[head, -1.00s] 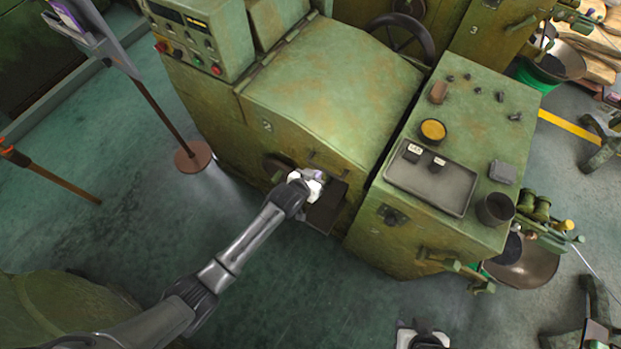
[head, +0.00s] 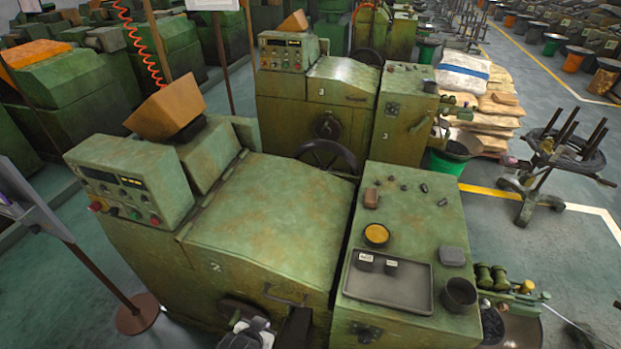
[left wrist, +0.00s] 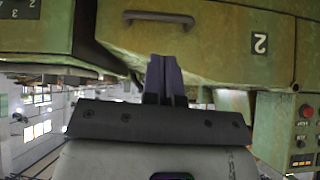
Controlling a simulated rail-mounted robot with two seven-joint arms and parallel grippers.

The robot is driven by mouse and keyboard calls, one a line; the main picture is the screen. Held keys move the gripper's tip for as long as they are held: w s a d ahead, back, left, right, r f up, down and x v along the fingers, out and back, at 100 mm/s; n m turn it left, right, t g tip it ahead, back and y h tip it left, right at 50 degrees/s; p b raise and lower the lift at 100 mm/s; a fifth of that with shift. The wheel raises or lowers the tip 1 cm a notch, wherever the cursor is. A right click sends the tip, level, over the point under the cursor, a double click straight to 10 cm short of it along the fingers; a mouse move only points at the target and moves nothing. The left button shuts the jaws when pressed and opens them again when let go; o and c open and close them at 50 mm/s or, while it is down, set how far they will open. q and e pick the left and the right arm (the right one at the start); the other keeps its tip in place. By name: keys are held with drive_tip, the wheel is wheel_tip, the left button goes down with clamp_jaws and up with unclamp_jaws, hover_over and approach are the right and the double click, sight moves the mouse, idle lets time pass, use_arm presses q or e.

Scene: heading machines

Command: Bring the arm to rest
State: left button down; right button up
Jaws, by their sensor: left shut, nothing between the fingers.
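My left gripper (head: 250,334) shows only in part at the bottom edge of the head view, in front of the green machine marked 2 (head: 265,225). In the left wrist view its dark fingers (left wrist: 165,78) are together with nothing between them. They point toward the machine's green front (left wrist: 215,50), below a dark bar handle (left wrist: 158,17). I cannot tell how near the fingertips are to the machine. Most of my left arm is out of the head view. My right gripper is not in view.
A cabinet (head: 400,230) with a grey tray (head: 388,282) and a dark cup (head: 459,294) stands right of machine 2. A sign stand (head: 137,314) is at the left. Machine 3 (head: 315,110) is behind. Floor is open at the right, before a wheeled rack (head: 560,160).

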use_arm(q)
wheel_tip(320, 180, up, 8)
drive_tip(key=s+a, duration=0.2)
drive_tip(key=s, duration=0.1)
drive_tip(key=s+a+r+n+y, duration=0.1)
drive_tip(key=s+a+r, duration=0.1)
drive_tip(key=s, duration=0.4)
drive_tip(key=s+a+r, duration=0.1)
drive_tip(key=s+a, duration=0.2)
drive_tip(key=s, duration=0.2)
drive_tip(key=s+a+f+n+g, duration=0.15)
drive_tip(key=s+f+g, duration=0.35)
drive_tip(key=s, duration=1)
wheel_tip(320, 180, up, 13)
drive_tip(key=t+p, duration=0.1)
drive_tip(key=p, duration=1.2)
drive_tip(key=shift+w+a+y+p, duration=0.15)
drive_tip(key=shift+w+y+p, duration=0.15)
drive_tip(key=shift+w+p, duration=0.1)
drive_tip(key=shift+f+m, duration=0.1)
drive_tip(key=shift+m, duration=0.15)
